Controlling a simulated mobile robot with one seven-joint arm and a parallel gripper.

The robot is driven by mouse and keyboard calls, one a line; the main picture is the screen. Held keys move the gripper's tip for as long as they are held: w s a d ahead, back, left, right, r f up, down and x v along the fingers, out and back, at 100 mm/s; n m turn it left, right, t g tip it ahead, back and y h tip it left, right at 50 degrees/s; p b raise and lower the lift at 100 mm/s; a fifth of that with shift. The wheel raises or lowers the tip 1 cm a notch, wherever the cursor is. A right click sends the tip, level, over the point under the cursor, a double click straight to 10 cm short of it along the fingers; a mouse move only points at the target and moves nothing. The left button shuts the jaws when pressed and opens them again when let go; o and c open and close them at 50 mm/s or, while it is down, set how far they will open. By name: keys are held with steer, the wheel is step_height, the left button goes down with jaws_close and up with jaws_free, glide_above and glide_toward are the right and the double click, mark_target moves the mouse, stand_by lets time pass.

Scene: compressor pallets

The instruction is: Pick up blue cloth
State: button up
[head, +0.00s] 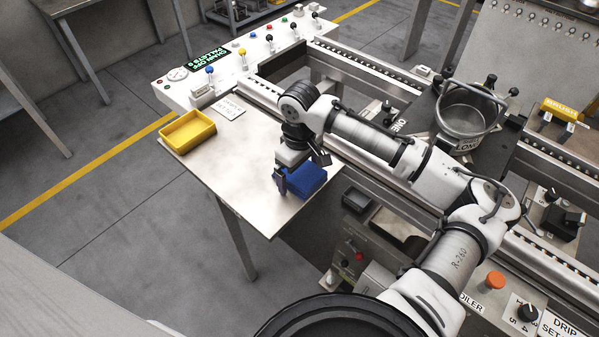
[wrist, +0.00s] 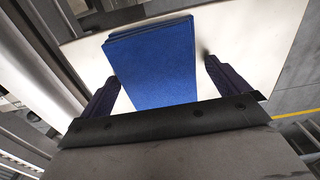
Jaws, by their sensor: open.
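The blue cloth (head: 305,179) is a folded, flat stack on the pale metal table (head: 245,195), near its right edge. In the wrist view the blue cloth (wrist: 155,65) lies between the two dark fingers of my gripper (wrist: 160,85). The fingers are spread wider than the cloth, with a gap on each side, and nothing is held. In the head view my gripper (head: 298,178) points down at the cloth, and partly hides its left end. I cannot tell the exact height of the fingertips above the table.
A yellow tray (head: 187,132) sits at the table's left edge. A label plate (head: 231,107) lies near the back. A control panel (head: 240,62) with coloured knobs stands behind. Metal rails and a pot (head: 470,108) are to the right. The table's middle is clear.

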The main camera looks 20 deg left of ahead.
mark_target(299, 171)
steer(key=c, duration=0.9)
steer(key=shift+r, duration=0.1)
step_height(299, 171, up, 20)
steer(key=b, duration=0.1)
steer(key=shift+b, duration=0.4)
